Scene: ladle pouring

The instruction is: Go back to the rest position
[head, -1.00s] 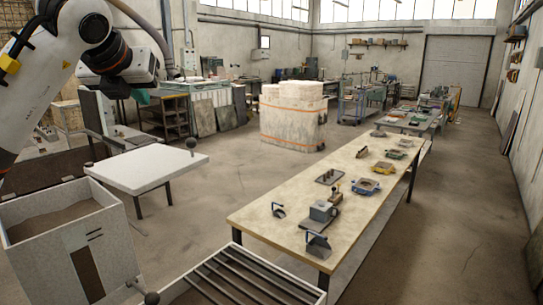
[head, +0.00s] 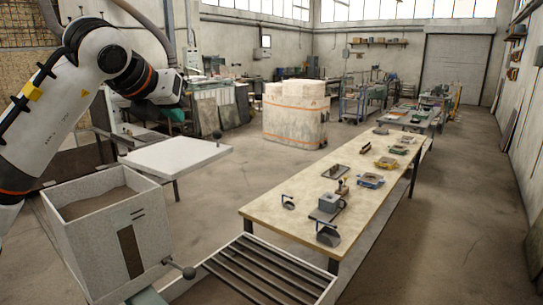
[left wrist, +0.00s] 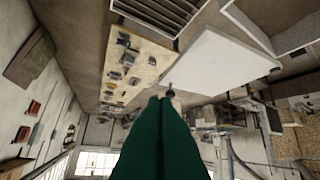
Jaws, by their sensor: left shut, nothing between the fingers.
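My left arm comes in from the left in the head view. Its gripper (head: 174,115) has dark green fingers and hangs in the air behind the white slab-topped stand (head: 180,152). It is partly hidden by the wrist. In the left wrist view the green fingers (left wrist: 165,100) lie together, shut and empty, touching nothing that I can see. My right gripper is in neither view.
A grey box with brown fill (head: 100,240) stands at the lower left. A slatted metal rack (head: 265,272) is beside a long table (head: 262,212) carrying ladles, moulds and small tools. A wrapped block (head: 295,115) stands behind. Open floor lies at the right.

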